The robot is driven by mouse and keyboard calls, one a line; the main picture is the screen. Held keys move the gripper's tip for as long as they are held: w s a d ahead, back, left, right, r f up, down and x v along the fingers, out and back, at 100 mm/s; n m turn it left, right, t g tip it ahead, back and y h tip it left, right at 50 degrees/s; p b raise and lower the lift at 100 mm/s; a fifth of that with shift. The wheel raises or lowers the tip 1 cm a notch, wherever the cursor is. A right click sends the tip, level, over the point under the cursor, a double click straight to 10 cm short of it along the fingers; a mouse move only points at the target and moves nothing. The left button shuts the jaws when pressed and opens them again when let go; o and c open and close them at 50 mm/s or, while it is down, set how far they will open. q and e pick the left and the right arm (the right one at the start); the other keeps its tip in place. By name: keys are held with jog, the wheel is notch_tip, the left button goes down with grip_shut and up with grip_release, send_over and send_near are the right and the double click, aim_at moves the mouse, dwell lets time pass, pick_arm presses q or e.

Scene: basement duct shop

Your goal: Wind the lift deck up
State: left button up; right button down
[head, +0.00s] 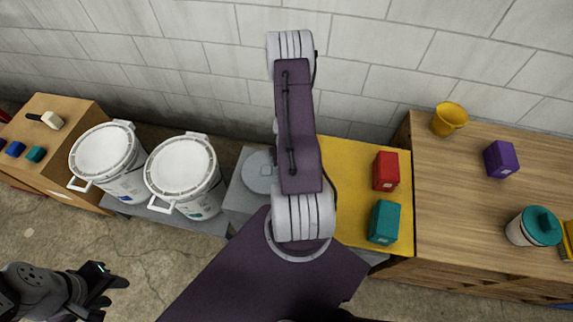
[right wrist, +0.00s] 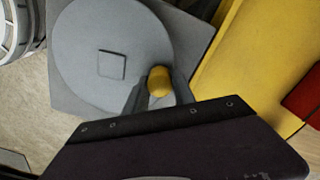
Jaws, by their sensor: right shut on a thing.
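The lift deck (head: 345,205) is a flat yellow platform beside the wooden bench, with a red box (head: 385,171) and a teal box (head: 384,222) standing on it. It also shows in the right wrist view (right wrist: 232,62). Left of it is a round grey crank wheel (head: 258,172), partly hidden by my right arm. In the right wrist view the wheel (right wrist: 85,45) has a yellow knob (right wrist: 159,80) near its rim. My right gripper (right wrist: 158,92) is shut on this knob; the arm hides it in the head view. My left gripper (head: 112,283) is open and empty above the floor at lower left.
Two white lidded buckets (head: 183,165) stand left of the wheel. The wooden bench (head: 455,205) at right holds a yellow cup (head: 449,118), a purple box (head: 501,159) and a teal-lidded jar (head: 534,227). A wooden cabinet (head: 70,120) stands far left. A block wall runs behind.

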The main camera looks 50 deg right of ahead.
jog(key=shift+s+a+m+b, duration=0.3)
jog(key=shift+a+m+b, duration=0.2)
jog(key=shift+m+b, duration=0.3)
jog(key=shift+a, duration=0.1)
jog(key=c, duration=1.1)
grip_release()
jog(key=shift+o, duration=0.2)
notch_tip(320, 180, up, 9)
jog(key=p, duration=0.9)
jog(key=shift+r, duration=0.1)
